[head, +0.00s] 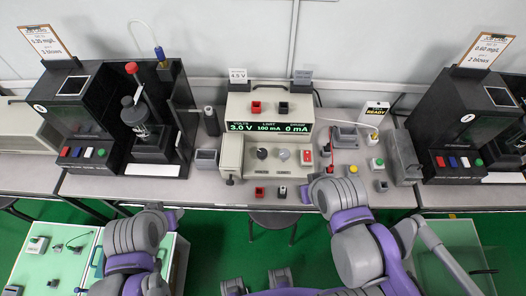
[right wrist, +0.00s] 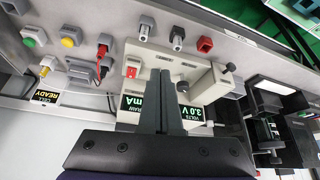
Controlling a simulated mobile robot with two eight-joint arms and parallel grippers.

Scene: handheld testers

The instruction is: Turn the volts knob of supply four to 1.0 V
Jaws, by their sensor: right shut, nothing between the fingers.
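The beige supply (head: 240,140) stands mid-bench in the head view. Its green display (head: 268,127) reads 3.0 V under volts, with 100 mA and 0 mA beside it. Below are a dark knob (head: 262,153) and a lighter grey knob (head: 283,155); their labels are too small to read. The dark knob also shows in the right wrist view (right wrist: 182,87), beside my fingers. My right gripper (right wrist: 166,72) is shut and empty in front of the supply's face; I cannot tell whether it touches anything. My left gripper is not visible, only its arm.
A red switch (head: 307,156) is right of the knobs. Red and grey sockets sit on the bench's front edge. Black testers stand left (head: 75,110) and right (head: 460,120). A ready sign (head: 375,112) and coloured buttons are right of the supply. A stool (head: 274,220) is below.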

